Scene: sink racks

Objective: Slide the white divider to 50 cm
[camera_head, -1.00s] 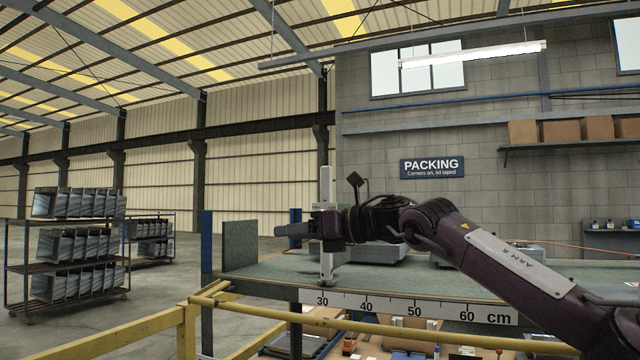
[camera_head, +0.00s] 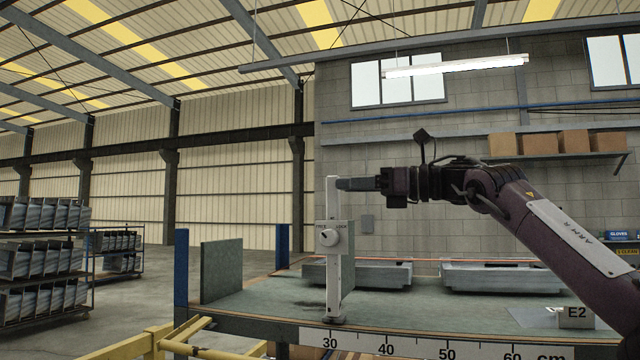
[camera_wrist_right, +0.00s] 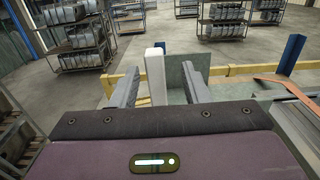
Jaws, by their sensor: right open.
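The white divider (camera_head: 334,275) stands upright at the front edge of the grey-green bench, its foot near the 30 mark of the cm scale (camera_head: 430,346). A box with a round knob (camera_head: 328,237) sits midway up its post, with lettering beside the knob that looks like a lock marking. My right gripper (camera_head: 345,184) is beside the top of the post, coming from the right. In the right wrist view, its open fingers (camera_wrist_right: 162,85) have the white post top (camera_wrist_right: 155,75) between them, nearer the left finger; contact cannot be told. My left gripper is out of view.
A grey upright panel (camera_head: 221,271) stands left of the divider. Grey trays (camera_head: 490,277) lie at the bench's back, and an E2 label block (camera_head: 576,317) is at right. A yellow rail (camera_head: 190,340) runs in front. The bench right of the divider is mostly clear.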

